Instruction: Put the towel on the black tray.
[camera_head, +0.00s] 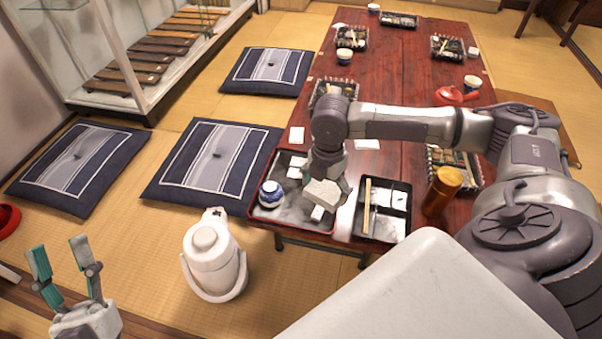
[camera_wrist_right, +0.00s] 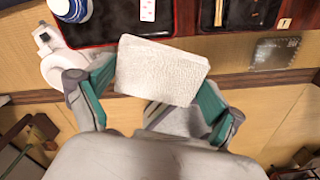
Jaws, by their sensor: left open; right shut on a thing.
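My right gripper (camera_head: 324,186) is shut on a white towel (camera_head: 322,196) at the near end of the red table. In the right wrist view the towel (camera_wrist_right: 160,70) is a pale, textured block between the teal fingers of the gripper (camera_wrist_right: 152,88). The black tray (camera_head: 262,212) has a thin red rim and sits at the table's near left corner. The towel appears over its right part; I cannot tell whether they touch. A blue-and-white cup (camera_head: 270,193) and small white pieces are on the tray. My left gripper (camera_head: 68,270) is open and empty at the lower left.
A black lunch box (camera_head: 384,232) with chopsticks stands right of the tray, with a brown cylinder (camera_head: 442,190) beyond it. A white pot (camera_head: 212,255) is on the floor left of the table. Several cushions (camera_head: 212,165) lie farther left. The table's middle is mostly clear.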

